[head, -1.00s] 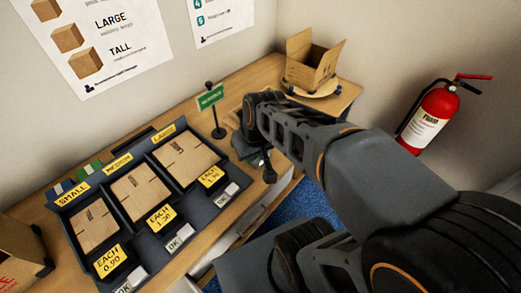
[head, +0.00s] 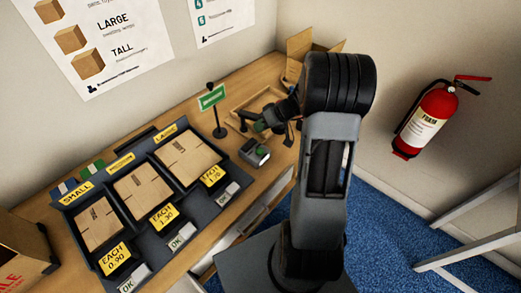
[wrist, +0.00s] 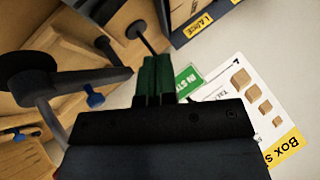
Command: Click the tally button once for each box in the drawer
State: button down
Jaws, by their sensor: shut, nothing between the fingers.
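My gripper (head: 268,122) is over the back right of the counter in the head view, beside a small dark grey device (head: 255,153) with a pale and green top. I cannot tell whether this device carries the tally button. In the wrist view, the dark green fingers of my gripper (wrist: 157,62) are together with nothing between them. A pale drawer edge (head: 258,217) shows below the counter front in the head view. My arm hides much of that area, and I see no boxes in a drawer.
A dark sorter (head: 150,235) with flat cartons fills the counter's left. A green sign (head: 212,97) on a post and a wooden tray (head: 245,98) stand near my gripper. An open carton (head: 297,48) is behind my arm. A fire extinguisher (head: 427,120) hangs right.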

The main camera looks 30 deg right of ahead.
jog(key=b, duration=0.3)
send_over(260, 149)
notch_tip(260, 149, down, 7)
jog(key=shift+f, duration=0.15)
jog(key=shift+s+f+b, duration=0.1)
jog(key=shift+f+b, duration=0.65)
jog(key=shift+b, duration=0.2)
